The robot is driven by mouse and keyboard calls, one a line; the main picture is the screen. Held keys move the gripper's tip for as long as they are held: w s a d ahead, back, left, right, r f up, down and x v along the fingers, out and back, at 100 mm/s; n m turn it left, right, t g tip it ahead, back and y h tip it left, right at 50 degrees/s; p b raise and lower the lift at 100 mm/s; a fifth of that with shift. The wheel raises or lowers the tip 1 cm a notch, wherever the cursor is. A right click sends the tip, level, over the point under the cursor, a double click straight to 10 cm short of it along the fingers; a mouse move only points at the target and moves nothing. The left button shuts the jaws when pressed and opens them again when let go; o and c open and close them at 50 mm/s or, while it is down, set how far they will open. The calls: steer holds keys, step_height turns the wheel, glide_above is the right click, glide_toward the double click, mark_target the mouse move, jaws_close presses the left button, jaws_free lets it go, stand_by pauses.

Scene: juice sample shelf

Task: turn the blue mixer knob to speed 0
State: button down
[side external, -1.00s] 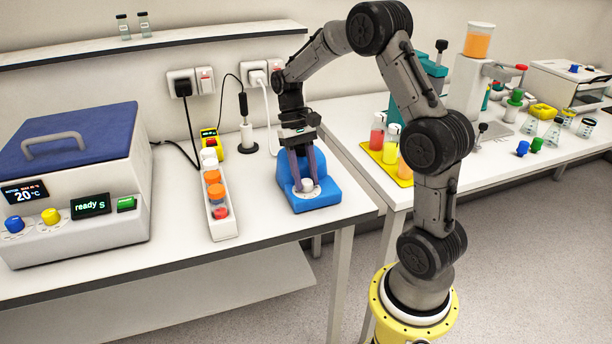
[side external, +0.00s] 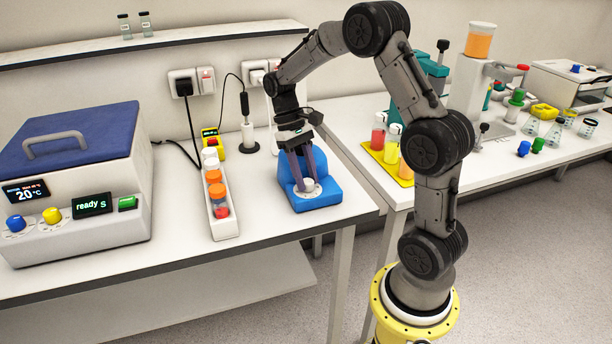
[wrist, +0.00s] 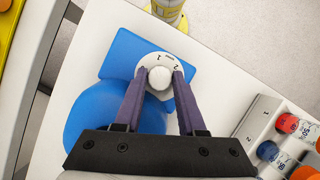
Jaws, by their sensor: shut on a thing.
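The blue mixer (side external: 328,192) stands near the table's right front edge; its blue body also shows in the wrist view (wrist: 118,58). Its round pale knob (wrist: 160,78) sits on a white dial (wrist: 152,60) with the marks 1 and 2 readable along the far side. My gripper (side external: 306,187) reaches down to the mixer's front. In the wrist view its two purple fingers (wrist: 158,81) are shut on the knob, one on each side. The near part of the dial is partly hidden by the fingers, and I cannot read a 0 or the knob's pointer.
A white rack (side external: 222,222) with orange- and white-capped vials stands left of the mixer. Farther left is a blue-lidded bath (side external: 70,140) with a blue and a yellow knob. Behind stand a soldering-iron-like probe (side external: 247,130) and a yellow device (side external: 213,140).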

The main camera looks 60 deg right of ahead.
steer(key=c, duration=0.5)
jaws_free()
steer(key=shift+d, duration=0.1)
